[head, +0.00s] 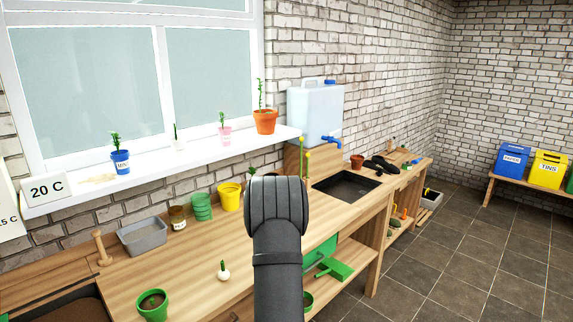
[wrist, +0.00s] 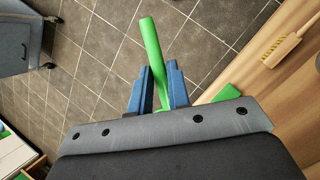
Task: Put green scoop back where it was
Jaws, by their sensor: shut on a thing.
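The green scoop (wrist: 152,45) shows in the wrist view as a long green handle standing out between the blue jaws. My gripper (wrist: 160,80) is shut on it. The scoop's lower part is hidden behind the jaws and the dark wrist housing. A separate-looking green patch (wrist: 228,93) shows right of the jaws; I cannot tell whether it belongs to the scoop. In the head view my dark arm covers the middle and hides the gripper. A green pan-like thing with a handle (head: 336,268) shows right of the arm by the lower shelf; I cannot tell if it is held.
The wooden bench (head: 190,270) carries a grey tray (head: 143,236), a yellow pot (head: 229,197), green pots (head: 201,207) and a sink (head: 346,187). A yellow brush (wrist: 275,47) lies on wood in the wrist view. The tiled floor (head: 437,262) at right is clear.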

